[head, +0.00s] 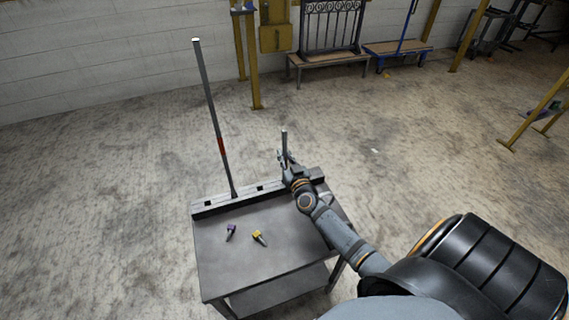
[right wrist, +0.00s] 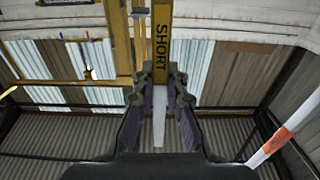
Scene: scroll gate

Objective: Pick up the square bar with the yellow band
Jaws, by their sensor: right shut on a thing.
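My right gripper (head: 286,163) is over the back right part of the table, by the slotted rack (head: 208,206). It is shut on a square bar with a yellow band (right wrist: 161,50), which reads "SHORT" in the right wrist view. The bar passes between the two fingers (right wrist: 160,80). In the head view the grey end of this bar (head: 284,138) points up above the gripper. Its lower end is hidden, so I cannot tell whether it is in the rack. My left gripper is not in view.
A long grey bar with a red band (head: 221,148) stands nearly upright in the rack on the left. A purple-headed piece (head: 231,231) and a yellow-headed piece (head: 258,236) lie on the grey table (head: 280,258). A bench with a metal gate (head: 330,58) stands far back.

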